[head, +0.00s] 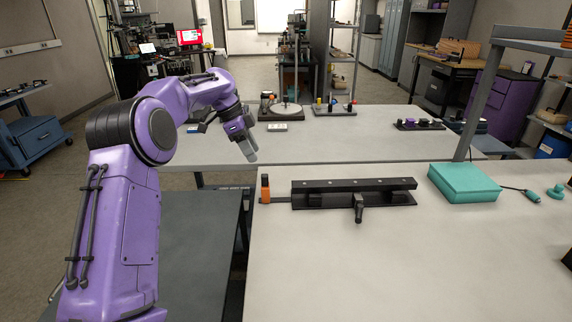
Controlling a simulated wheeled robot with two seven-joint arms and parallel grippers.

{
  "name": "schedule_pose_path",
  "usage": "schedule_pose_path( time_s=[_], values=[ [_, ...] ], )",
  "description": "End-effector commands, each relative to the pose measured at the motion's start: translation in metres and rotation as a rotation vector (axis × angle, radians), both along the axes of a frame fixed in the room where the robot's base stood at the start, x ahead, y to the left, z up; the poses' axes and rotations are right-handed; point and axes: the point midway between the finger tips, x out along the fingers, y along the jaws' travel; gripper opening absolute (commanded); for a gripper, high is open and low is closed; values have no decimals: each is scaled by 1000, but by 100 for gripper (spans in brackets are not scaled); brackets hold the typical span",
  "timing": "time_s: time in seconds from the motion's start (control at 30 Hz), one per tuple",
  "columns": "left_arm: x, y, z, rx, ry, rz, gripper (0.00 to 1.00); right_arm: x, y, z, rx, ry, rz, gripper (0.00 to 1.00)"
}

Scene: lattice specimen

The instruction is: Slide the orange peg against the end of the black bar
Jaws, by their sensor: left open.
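A gap shows between the peg and the bar's end. The black bar (340,186) lies across the table on a dark base, with a black handle (359,208) at its front. My left gripper (251,153) is open and empty, pointing down above and a little left of the peg, apart from it. My right gripper is not in view.
A teal box (464,183) with a cable sits right of the bar, with a small teal knob-like item (556,191) beyond it. A grey post rises behind the box. The near table (380,265) is clear in front of the bar.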

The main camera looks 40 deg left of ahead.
Motion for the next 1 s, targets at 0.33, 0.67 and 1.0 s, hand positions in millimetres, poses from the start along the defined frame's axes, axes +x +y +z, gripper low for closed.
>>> schedule_pose_path(
  time_s=[0.33,0.67,1.0],
  values=[
    [16,-21,-50,1,5,-11,49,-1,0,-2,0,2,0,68],
    [28,-34,-96,1,2,-8,49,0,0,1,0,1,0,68],
    [29,-35,-98,0,0,-8,26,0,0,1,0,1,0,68]
  ],
)
